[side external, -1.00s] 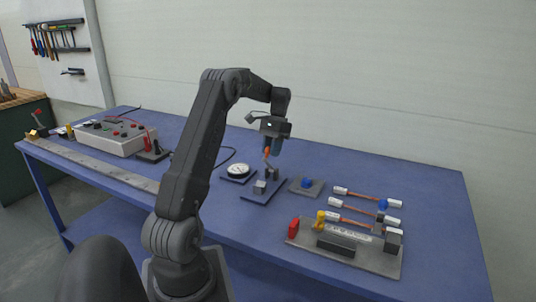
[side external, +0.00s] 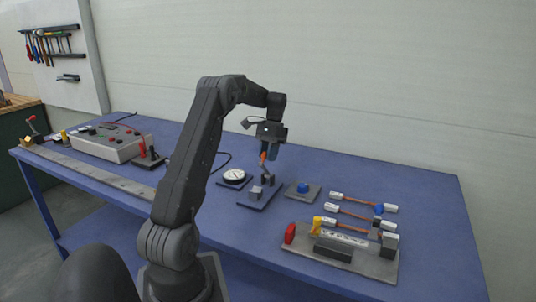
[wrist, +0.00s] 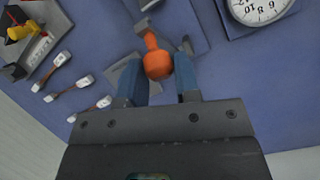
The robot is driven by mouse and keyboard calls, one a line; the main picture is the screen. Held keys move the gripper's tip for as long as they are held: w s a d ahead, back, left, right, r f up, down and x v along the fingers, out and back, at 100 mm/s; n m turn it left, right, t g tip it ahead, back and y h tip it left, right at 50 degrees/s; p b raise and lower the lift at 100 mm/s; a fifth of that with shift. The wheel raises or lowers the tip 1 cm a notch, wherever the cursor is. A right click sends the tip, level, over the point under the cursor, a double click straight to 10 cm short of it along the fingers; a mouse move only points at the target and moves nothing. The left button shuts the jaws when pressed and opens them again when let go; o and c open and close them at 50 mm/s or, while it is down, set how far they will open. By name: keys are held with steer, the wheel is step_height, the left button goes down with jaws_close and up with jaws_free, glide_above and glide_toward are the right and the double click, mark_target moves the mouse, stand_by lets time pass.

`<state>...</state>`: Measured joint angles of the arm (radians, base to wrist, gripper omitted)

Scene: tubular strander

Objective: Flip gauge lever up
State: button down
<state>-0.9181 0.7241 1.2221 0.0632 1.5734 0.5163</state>
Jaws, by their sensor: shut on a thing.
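The gauge lever's orange knob (side external: 263,155) stands above a small fixture on a dark blue base plate (side external: 258,198), in the middle of the blue bench. My gripper (side external: 266,153) points down at it from above. In the wrist view the orange knob (wrist: 158,65) sits between the blue fingers of my gripper (wrist: 160,78), which is shut on it. The stem runs from the knob toward the top of that view. The finger contact faces are partly hidden.
A white dial gauge (side external: 234,176) is just left of the fixture, and a blue button on a plate (side external: 303,190) is to its right. Copper links (side external: 355,213) and a grey fixture (side external: 375,262) with red and yellow parts lie farther right. A control box (side external: 112,145) stands at left.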

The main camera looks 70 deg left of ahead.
steer(key=shift+s+a+f, duration=0.2)
steer(key=shift+a+f, duration=0.1)
steer(key=shift+f, duration=0.05)
steer(key=c, duration=0.9)
jaws_free()
steer(key=shift+c, duration=0.2)
steer(key=shift+r, duration=0.1)
steer(key=shift+w, duration=0.1)
steer(key=shift+r, duration=0.15)
steer(key=v, duration=0.7)
steer(key=shift+w+r, duration=0.1)
